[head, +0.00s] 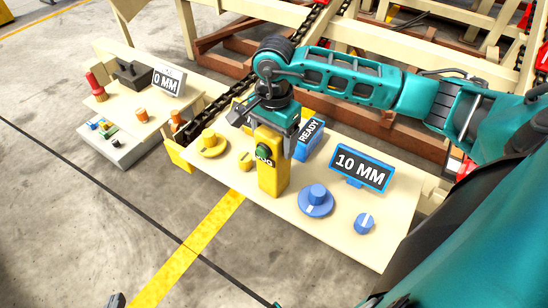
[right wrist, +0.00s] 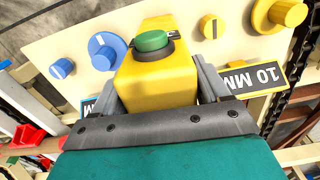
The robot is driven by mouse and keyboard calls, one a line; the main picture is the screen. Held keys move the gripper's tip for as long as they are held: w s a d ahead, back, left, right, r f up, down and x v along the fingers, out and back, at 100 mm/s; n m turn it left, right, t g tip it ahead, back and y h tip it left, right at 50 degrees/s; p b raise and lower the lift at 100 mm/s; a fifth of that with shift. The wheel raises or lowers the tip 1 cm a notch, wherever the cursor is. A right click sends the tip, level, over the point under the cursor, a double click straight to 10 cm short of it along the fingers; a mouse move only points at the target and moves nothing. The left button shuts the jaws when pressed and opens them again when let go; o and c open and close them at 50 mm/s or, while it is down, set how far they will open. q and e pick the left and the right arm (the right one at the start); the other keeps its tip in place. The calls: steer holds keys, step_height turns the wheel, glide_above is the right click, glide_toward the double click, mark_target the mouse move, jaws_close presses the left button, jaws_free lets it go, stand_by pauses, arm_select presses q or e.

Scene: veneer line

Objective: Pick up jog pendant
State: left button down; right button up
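The jog pendant (head: 269,170) is a yellow upright box with a green button on top and dark lettering. It is over the middle of the cream panel (head: 340,225); I cannot tell whether its base touches the panel. My right gripper (head: 275,138) reaches down over it from above. In the right wrist view the pendant (right wrist: 158,75) sits between my two grey fingers, which press against its sides. A small grey tip at the bottom edge of the head view seems to be my left gripper (head: 116,300); most of it is out of frame.
A second console (head: 130,110) stands at left. Floor in front is clear.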

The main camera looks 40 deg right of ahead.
jaws_close()
stand_by(0.5)
steer(key=shift+r, duration=0.1)
